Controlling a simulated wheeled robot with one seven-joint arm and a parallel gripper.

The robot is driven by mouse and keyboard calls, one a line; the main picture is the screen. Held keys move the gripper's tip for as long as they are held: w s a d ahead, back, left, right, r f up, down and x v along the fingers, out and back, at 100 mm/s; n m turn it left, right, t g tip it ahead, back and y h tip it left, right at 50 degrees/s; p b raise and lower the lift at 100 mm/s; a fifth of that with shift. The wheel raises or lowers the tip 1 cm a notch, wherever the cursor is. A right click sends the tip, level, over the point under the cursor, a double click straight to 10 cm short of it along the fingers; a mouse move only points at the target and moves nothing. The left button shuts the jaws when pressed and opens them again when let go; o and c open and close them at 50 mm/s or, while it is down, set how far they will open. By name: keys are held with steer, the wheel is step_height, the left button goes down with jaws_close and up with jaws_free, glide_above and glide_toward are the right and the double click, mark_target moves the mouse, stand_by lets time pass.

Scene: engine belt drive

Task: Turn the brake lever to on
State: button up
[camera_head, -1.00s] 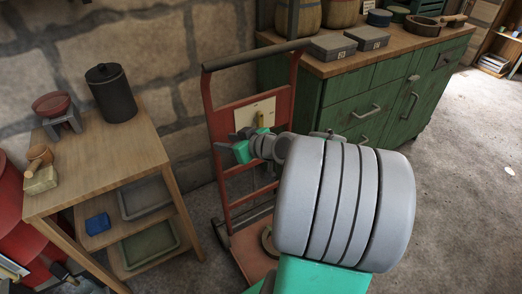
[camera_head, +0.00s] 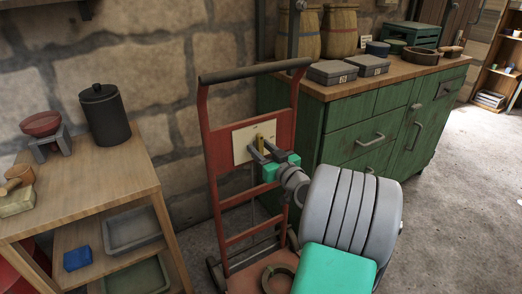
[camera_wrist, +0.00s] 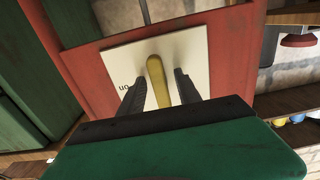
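The brake lever (camera_wrist: 157,82) is a yellow bar on a cream plate (camera_wrist: 188,48), fixed to a red panel of the hand truck. In the head view the lever (camera_head: 260,138) shows only in part behind the fingers. My gripper (camera_wrist: 159,86) is open, with one dark finger on each side of the lever and a visible gap on both sides. In the head view my gripper (camera_head: 256,150) is at the plate. An upside-down "on" marking (camera_wrist: 125,87) shows at the plate's left in the wrist view. The lever's far end is partly hidden by the gripper body.
The red hand truck (camera_head: 210,135) stands against the stone wall. A wooden side table (camera_head: 95,185) with a black canister (camera_head: 107,115) is to the left. A green cabinet (camera_head: 345,140) with grey boxes (camera_head: 332,72) is to the right. Open floor (camera_head: 450,220) lies at the right.

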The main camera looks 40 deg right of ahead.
steer(key=shift+c, duration=0.2)
jaws_close()
steer(key=shift+m, duration=0.3)
stand_by(0.3)
steer(key=m+p, duration=0.2)
steer(key=m, duration=0.2)
steer(key=shift+a+r, duration=0.1)
steer(key=m+p, duration=0.2)
steer(key=m, duration=0.3)
steer(key=shift+r+p, duration=0.1)
steer(key=shift+p, duration=0.2)
steer(key=m+p, duration=0.3)
steer(key=m, duration=0.2)
steer(key=shift+a+r+p, duration=0.1)
steer(key=shift+p, duration=0.25)
steer(key=shift+m+p, duration=1.05)
steer(key=shift+m, duration=0.65)
